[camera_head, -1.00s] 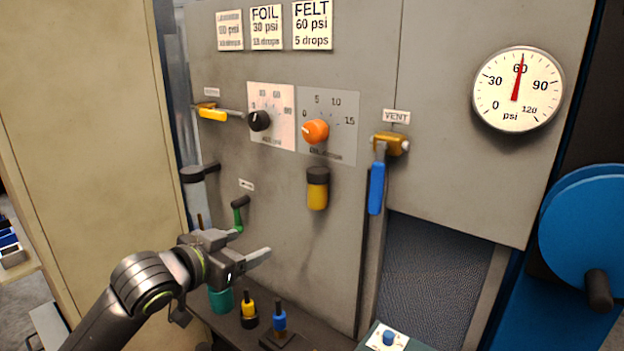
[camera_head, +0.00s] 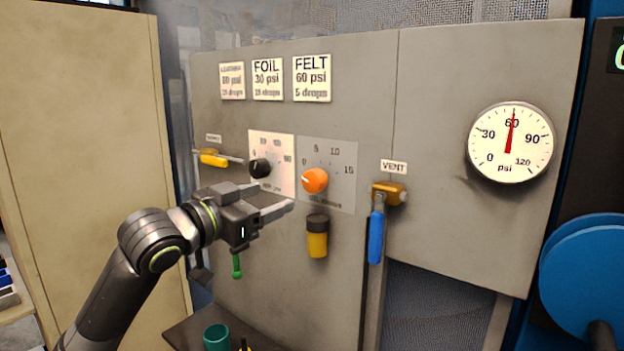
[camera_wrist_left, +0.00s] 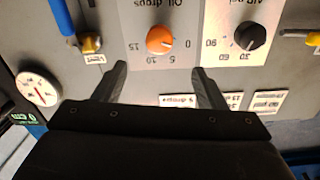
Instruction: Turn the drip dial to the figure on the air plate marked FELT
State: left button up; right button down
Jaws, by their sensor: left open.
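The drip dial is an orange knob (camera_head: 315,180) on a grey plate with a 0, 5, 10, 15 scale. Its pale mark appears to point left, near 0. In the left wrist view the orange knob (camera_wrist_left: 160,40) appears upside down, with the words "Oil drops". The FELT plate (camera_head: 312,78) reads 60 psi, 5 drops. My left gripper (camera_head: 276,198) is open and empty, left of and a little below the orange knob in the head view. In the left wrist view its fingers (camera_wrist_left: 160,74) are apart, with the knob ahead between their lines. My right gripper is not in view.
A black air knob (camera_head: 260,168) sits left of the orange one. The round gauge (camera_head: 511,143) reads about 60 psi. A blue VENT lever (camera_head: 376,237) hangs at right, a yellow-and-black fitting (camera_head: 317,238) below the dial. The FOIL plate (camera_head: 267,79) is beside FELT.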

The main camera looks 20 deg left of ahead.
aim_at(309, 183)
pick_arm(q)
jog(key=p+x, duration=0.3)
jog(key=x, duration=1)
jog(key=shift+w+d+p, duration=0.15)
jog(key=shift+p, duration=0.2)
jog(key=c, duration=1)
jog(key=m+b, duration=0.1)
jog(key=m, duration=0.2)
jog(key=shift+f+m, duration=0.1)
jog(key=shift+m, duration=0.2)
jog(key=shift+m+b, duration=0.9)
jog(key=shift+m, duration=1.7)
